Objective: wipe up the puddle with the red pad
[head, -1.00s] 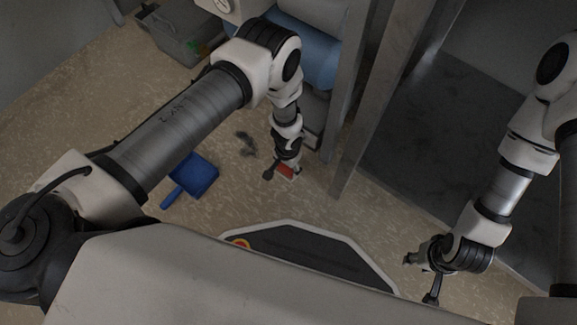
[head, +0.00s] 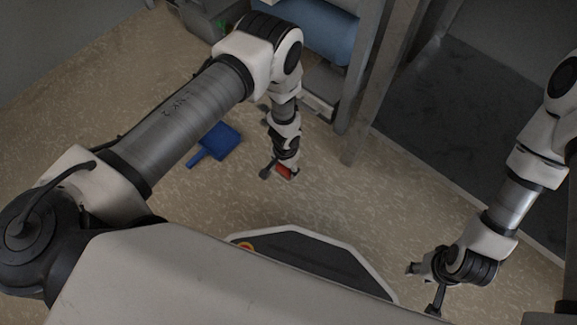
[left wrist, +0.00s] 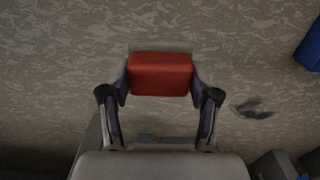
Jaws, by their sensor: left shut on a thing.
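The red pad (head: 284,172) is held between the fingers of my left gripper (head: 281,171), above the speckled floor. In the left wrist view the pad (left wrist: 160,74) sits level between both fingertips, with bare floor around it. The puddle, a small dark patch (left wrist: 254,108), lies on the floor to the right of the pad in the left wrist view, apart from it. In the head view my left arm mostly hides it. My right gripper (head: 422,289) is open and empty at the lower right.
A blue dustpan (head: 221,139) lies on the floor left of my left gripper; its edge shows in the left wrist view (left wrist: 311,46). A metal post (head: 375,95) and a blue roll (head: 325,35) stand beyond. The floor (head: 335,205) near the pad is clear.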

